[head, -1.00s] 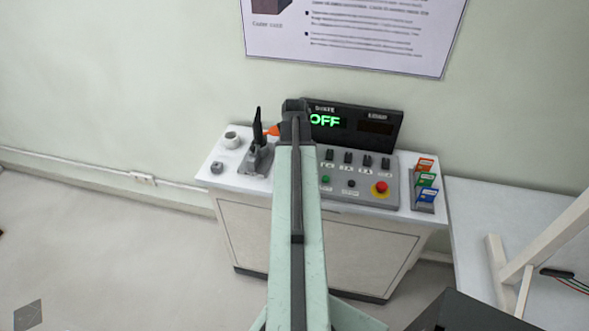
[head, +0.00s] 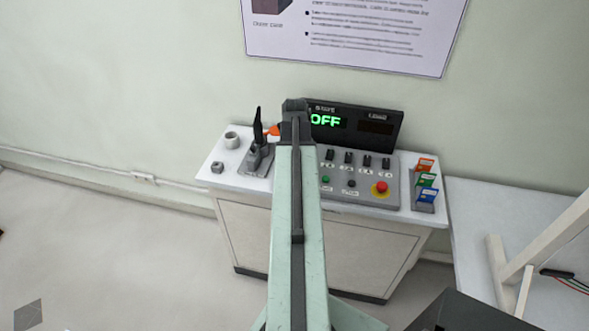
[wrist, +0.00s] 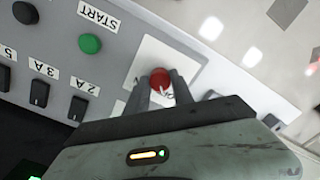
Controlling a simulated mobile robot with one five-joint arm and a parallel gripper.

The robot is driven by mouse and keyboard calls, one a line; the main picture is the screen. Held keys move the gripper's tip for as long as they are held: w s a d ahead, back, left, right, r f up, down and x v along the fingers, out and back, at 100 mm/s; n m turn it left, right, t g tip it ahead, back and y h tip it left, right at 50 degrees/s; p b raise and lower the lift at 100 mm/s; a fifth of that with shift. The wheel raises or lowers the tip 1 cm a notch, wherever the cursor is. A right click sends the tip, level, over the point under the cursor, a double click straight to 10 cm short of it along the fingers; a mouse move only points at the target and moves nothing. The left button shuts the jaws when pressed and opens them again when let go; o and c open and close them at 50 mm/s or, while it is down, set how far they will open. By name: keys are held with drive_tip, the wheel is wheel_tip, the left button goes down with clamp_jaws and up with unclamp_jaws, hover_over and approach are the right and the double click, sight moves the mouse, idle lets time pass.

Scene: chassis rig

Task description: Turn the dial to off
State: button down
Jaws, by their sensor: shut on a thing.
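The dial (wrist: 160,77) is a red knob on a pale square plate of the grey control panel, seen in the wrist view. My gripper (wrist: 161,84) is shut on it, with one dark finger on each side. Its markings are mostly covered by the fingers. In the head view my arm hides the dial and my fingers. The display (head: 375,126) stands behind the panel and shows OFF in green letters; its left part is behind my arm.
On the panel are a row of black knobs (head: 347,158), a green START button (wrist: 90,43) and a red emergency button (head: 381,188). A black lever (head: 258,128) stands left of my arm. A card rack (head: 425,187) is at the right.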

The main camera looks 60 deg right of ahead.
drive_tip(key=shift+s+n, duration=0.1)
drive_tip(key=shift+n, duration=0.3)
drive_tip(key=c, duration=1.1)
unclamp_jaws()
wheel_tip(320, 180, up, 8)
drive_tip(key=p, duration=0.8)
drive_tip(key=shift+f, duration=0.1)
